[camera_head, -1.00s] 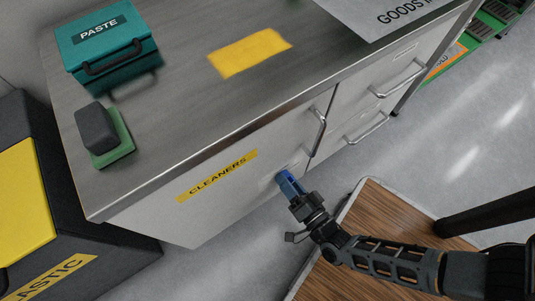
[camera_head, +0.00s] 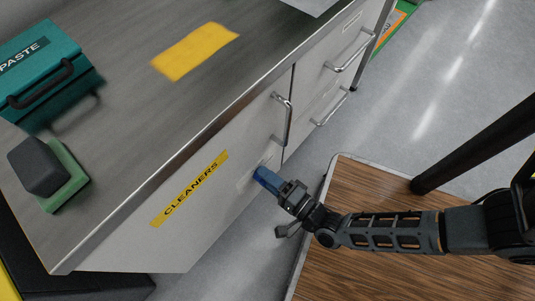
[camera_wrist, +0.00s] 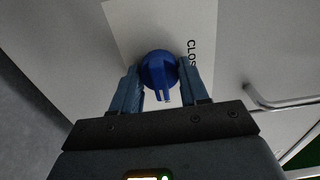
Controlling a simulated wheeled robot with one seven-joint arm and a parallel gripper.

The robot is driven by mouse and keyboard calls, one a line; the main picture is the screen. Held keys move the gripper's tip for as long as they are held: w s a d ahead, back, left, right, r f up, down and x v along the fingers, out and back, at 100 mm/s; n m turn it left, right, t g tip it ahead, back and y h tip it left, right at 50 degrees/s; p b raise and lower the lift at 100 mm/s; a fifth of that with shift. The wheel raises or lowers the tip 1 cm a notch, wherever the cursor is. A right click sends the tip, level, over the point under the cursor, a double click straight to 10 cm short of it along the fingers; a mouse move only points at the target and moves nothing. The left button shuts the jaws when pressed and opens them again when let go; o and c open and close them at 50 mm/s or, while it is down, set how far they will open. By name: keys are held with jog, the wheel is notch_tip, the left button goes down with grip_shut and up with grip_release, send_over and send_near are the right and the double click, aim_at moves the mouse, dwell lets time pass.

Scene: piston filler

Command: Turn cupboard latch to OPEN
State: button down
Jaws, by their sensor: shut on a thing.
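The cupboard latch is a round blue knob with a raised bar (camera_wrist: 160,72), seen in the wrist view on a pale plate (camera_wrist: 120,18) on the cupboard front. Letters reading "CLOS" show to the right of the knob; the rest of the word is hidden. My gripper (camera_wrist: 162,88) has its two blue fingers on either side of the knob, shut on it. In the head view my gripper (camera_head: 268,180) is against the cupboard door (camera_head: 215,215), right of the yellow CLEANERS label (camera_head: 190,188), and it hides the knob there.
A vertical bar handle (camera_head: 286,118) is up and right of my gripper. Drawers with bar handles (camera_head: 350,52) are farther right. The worktop (camera_head: 130,110) holds a teal PASTE box (camera_head: 40,75), a sponge block (camera_head: 45,172) and a yellow cloth (camera_head: 195,50). A wood-topped surface (camera_head: 350,265) lies beneath my arm.

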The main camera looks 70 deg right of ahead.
dwell(0.4)
jog(key=c, duration=0.6)
grip_release()
jog(key=shift+o, duration=0.2)
jog(key=shift+s, duration=0.15)
jog(key=p+v, duration=0.1)
jog(key=v, duration=0.6)
jog(key=shift+s+a, duration=0.15)
jog(key=shift+s, duration=0.1)
